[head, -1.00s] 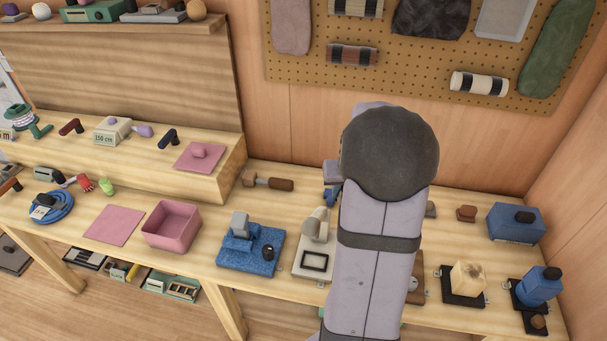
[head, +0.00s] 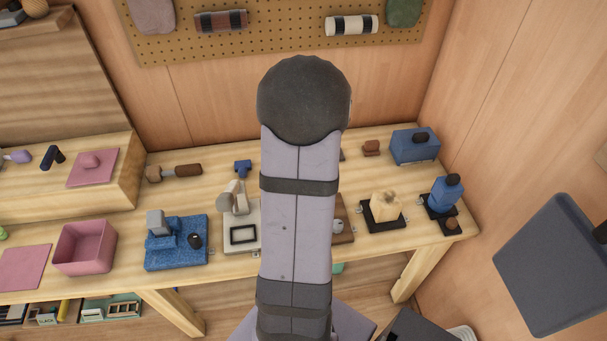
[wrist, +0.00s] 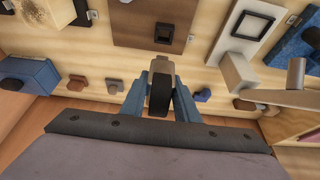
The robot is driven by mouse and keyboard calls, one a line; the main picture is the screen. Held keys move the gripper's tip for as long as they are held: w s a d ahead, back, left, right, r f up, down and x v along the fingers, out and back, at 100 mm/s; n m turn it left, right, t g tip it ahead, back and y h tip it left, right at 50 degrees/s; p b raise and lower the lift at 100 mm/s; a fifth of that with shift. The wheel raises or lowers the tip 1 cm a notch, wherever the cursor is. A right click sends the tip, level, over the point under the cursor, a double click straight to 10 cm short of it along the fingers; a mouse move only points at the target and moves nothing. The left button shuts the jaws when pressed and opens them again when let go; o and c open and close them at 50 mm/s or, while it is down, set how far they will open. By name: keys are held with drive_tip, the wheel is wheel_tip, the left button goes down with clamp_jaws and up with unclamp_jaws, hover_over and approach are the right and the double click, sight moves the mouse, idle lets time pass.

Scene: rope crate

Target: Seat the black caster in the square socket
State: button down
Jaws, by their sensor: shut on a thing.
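The height of the caster over the bench is hard to tell. In the head view my arm hides the gripper, the caster and the socket; only the right edge of the brown board (head: 347,232) shows.
A pale board (head: 229,247) with a black rectangular frame (head: 243,234) stands beside the brown board. Left of it is a blue board (head: 176,258). Right are a wooden block (head: 385,206) on a black base and a blue box (head: 414,147). A small blue piece (head: 243,168) lies behind.

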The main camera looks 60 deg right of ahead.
drive_tip(key=shift+f+b, duration=2.45)
drive_tip(key=shift+b, duration=0.3)
drive_tip(key=shift+f, duration=0.25)
drive_tip(key=shift+f+b, duration=1.45)
drive_tip(key=shift+b, duration=0.4)
drive_tip(key=shift+f+b, duration=1.55)
drive_tip(key=shift+b, duration=0.1)
idle(0.6)
drive_tip(key=c, duration=1.3)
unclamp_jaws()
